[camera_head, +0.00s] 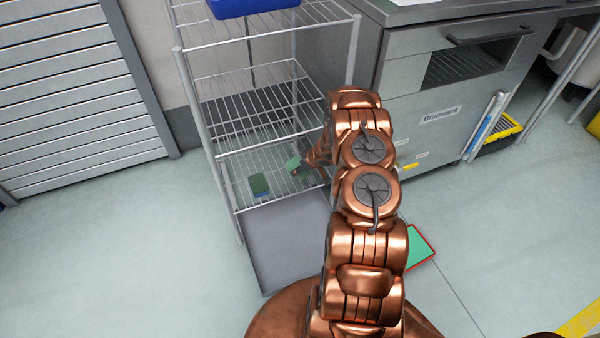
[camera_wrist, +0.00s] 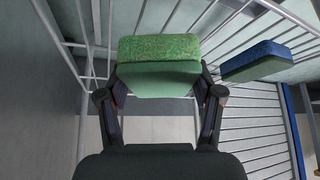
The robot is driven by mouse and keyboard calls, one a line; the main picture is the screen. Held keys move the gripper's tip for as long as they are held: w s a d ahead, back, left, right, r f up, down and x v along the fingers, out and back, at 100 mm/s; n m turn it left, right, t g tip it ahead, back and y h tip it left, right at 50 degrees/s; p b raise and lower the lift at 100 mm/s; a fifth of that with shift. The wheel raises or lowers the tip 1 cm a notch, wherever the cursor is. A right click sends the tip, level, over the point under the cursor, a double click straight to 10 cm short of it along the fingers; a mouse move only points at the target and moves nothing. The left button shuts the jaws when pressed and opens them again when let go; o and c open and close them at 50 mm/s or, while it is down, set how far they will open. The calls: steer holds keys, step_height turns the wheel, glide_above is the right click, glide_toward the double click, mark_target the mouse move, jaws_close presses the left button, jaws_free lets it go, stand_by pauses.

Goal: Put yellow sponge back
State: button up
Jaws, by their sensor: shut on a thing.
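My gripper (camera_wrist: 160,92) is shut on a sponge (camera_wrist: 158,48), with one finger at each side of it. The sponge has a textured darker green layer and a smooth light green layer; I see no clear yellow on it. In the head view the held sponge (camera_head: 293,163) is at the lower wire shelf of the rack (camera_head: 193,105); whether it touches the wires I cannot tell. My arm hides part of my gripper. A second sponge (camera_head: 259,184), green over blue, lies on that shelf to the left. It also shows in the wrist view (camera_wrist: 256,62), at right.
A blue bin (camera_head: 245,6) stands on the rack's top shelf. Rack posts and wires surround my gripper. A grey cabinet (camera_head: 440,100) stands right of the rack. A green, red-edged object (camera_head: 420,248) lies on the floor behind my arm.

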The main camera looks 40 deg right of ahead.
steer(key=shift+w+a+f, duration=0.1)
steer(key=shift+w+f, duration=0.1)
steer(key=shift+w, duration=0.25)
steer(key=shift+f+b, duration=0.4)
steer(key=shift+f, duration=1.25)
steer(key=shift+f, duration=0.1)
steer(key=o, duration=1.2)
steer(key=a+p+v, duration=0.1)
steer(key=v, duration=1.1)
steer(key=shift+d, duration=0.45)
